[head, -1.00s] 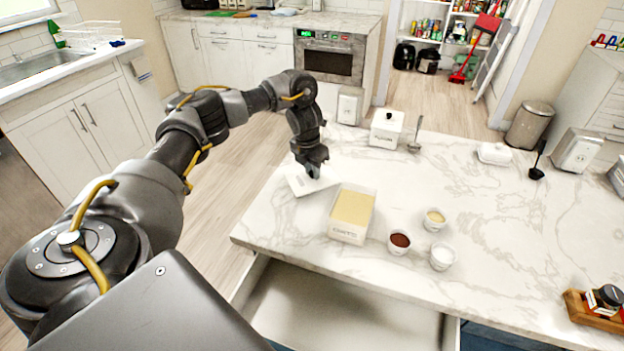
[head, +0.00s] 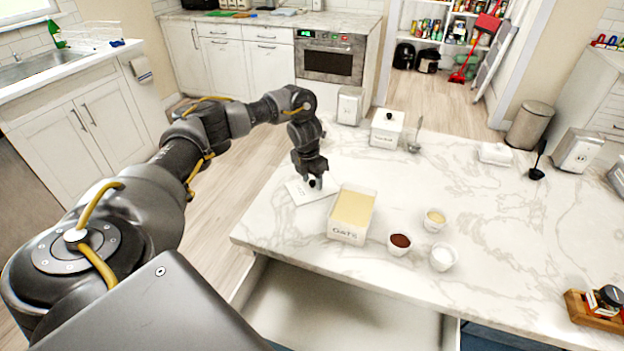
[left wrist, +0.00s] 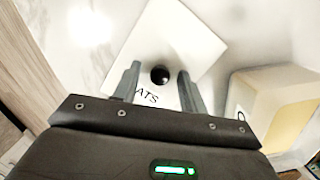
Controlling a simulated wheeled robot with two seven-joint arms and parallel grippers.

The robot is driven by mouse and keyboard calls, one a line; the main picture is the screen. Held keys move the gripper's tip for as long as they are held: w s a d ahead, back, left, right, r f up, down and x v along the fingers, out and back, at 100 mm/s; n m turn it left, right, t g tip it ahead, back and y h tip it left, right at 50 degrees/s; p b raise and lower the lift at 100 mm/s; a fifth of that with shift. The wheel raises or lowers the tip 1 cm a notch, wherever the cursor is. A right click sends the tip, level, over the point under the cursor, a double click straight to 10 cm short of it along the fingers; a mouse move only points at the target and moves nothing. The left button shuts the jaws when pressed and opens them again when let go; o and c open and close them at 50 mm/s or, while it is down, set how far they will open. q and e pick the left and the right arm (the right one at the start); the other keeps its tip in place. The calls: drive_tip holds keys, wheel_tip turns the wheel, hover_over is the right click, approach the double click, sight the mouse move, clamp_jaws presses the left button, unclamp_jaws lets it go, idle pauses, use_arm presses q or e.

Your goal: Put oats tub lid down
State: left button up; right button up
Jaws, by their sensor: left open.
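The oats tub lid (head: 301,194) is a white square plate with a black knob. It lies flat on the marble counter, near the left edge. In the left wrist view the lid (left wrist: 188,40) shows part of its lettering, "ATS". My left gripper (head: 314,180) is just above the lid, pointing down. Its fingers (left wrist: 158,88) are open, one on each side of the knob (left wrist: 160,75), with gaps between. The oats tub (head: 345,235) stands open to the right of the lid, filled with pale yellow oats. My right gripper is not in view.
Small bowls of brown (head: 399,243), white (head: 442,257) and yellow (head: 434,219) contents stand right of the tub. A lidded white canister (head: 386,130) and a ladle stand behind. An open drawer (head: 335,305) juts below the front edge. The counter's right middle is clear.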

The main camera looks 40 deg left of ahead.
sight(308, 190)
use_arm(q)
drive_tip(key=shift+r, duration=0.1)
wheel_tip(308, 190, up, 12)
drive_tip(key=s+p, duration=0.1)
drive_tip(key=p, duration=0.1)
drive_tip(key=shift+s+p, duration=0.35)
drive_tip(key=shift+s, duration=0.05)
